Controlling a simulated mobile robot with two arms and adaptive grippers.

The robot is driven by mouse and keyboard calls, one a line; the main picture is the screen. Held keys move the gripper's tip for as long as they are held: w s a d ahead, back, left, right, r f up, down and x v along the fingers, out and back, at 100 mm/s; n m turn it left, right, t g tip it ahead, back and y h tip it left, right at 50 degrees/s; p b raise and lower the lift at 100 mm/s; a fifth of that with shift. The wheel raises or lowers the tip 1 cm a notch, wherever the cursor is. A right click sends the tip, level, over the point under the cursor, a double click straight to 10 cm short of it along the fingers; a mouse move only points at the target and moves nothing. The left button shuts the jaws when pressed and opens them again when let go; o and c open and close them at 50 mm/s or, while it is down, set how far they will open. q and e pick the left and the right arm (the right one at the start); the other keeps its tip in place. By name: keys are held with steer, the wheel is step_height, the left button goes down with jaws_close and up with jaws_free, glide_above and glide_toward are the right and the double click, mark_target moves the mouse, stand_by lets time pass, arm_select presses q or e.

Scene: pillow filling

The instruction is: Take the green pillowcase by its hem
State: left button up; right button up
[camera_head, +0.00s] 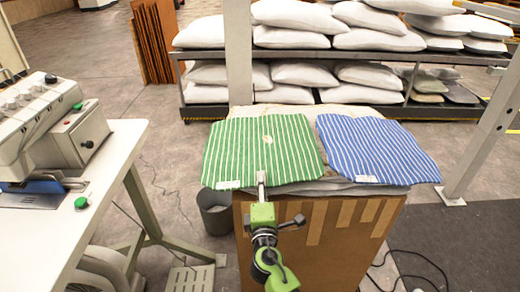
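The green pillowcase (250,145) with white stripes lies flat on a stack of cloth on top of a cardboard box (330,225). Its near hem faces me, with a white label (228,185) at the near left corner. My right gripper (262,177) reaches up from the bottom of the view, its fingers at the middle of the near hem and overlapping it. The fingers show edge-on as one narrow shape, so I cannot tell whether they are parted or closed on cloth. My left gripper is not in view.
A blue striped pillowcase (370,145) lies right beside the green one. A sewing machine table (115,165) stands at the left, with a dark bin (215,210) near the box. Metal posts (238,55) and a shelf of white pillows (295,75) stand behind.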

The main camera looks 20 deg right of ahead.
jaws_close()
steer(key=shift+r, duration=0.1)
steer(key=shift+r+p, duration=2.15)
steer(key=shift+r, duration=0.35)
steer(key=shift+f, duration=0.1)
